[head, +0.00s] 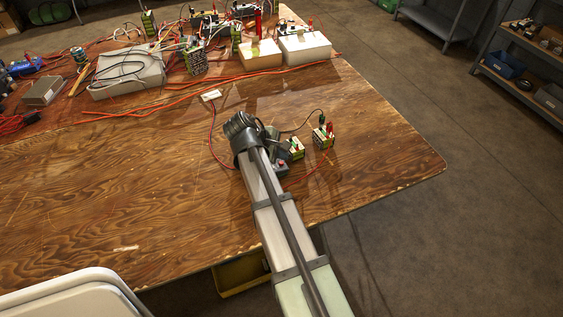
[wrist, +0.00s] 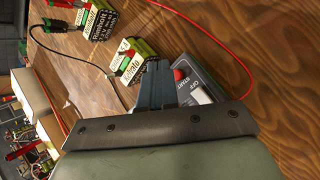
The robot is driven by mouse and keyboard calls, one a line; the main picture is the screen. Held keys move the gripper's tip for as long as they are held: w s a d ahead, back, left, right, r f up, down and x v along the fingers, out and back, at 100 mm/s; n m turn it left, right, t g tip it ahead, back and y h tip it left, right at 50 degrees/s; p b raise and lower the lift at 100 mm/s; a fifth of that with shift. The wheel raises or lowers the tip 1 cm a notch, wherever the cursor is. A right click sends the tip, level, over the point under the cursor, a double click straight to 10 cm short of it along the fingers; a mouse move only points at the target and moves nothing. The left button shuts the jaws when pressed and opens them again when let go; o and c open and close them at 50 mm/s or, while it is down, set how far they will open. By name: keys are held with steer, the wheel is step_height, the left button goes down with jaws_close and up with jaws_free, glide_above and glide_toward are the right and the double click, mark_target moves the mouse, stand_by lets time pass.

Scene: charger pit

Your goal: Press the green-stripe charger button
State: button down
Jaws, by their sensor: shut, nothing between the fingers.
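A dark grey charger box (wrist: 208,93) sits close to the right of my fingers in the wrist view, partly covered by my gripper. It carries a red button (wrist: 178,75), a white switch (wrist: 197,95) and OFF and START lettering. In the head view the charger (head: 281,171) is beside my arm, its red button facing up. I cannot make out a green stripe on it. My gripper (wrist: 156,66) is shut and empty, its fingertips next to a small battery pack (wrist: 127,64) and beside the button. I cannot tell whether they touch anything.
A second battery pack (head: 323,138) with red and black leads stands to the right. Thin cables and a small white tag (head: 210,95) lie on the wooden table (head: 120,190). Boxes (head: 302,48) and electronics crowd its back. The table's left front is clear.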

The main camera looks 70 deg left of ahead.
mark_target(284, 163)
steer(key=r, duration=0.2)
steer(key=w+r, duration=0.1)
steer(key=r, duration=0.2)
stand_by(0.6)
stand_by(0.6)
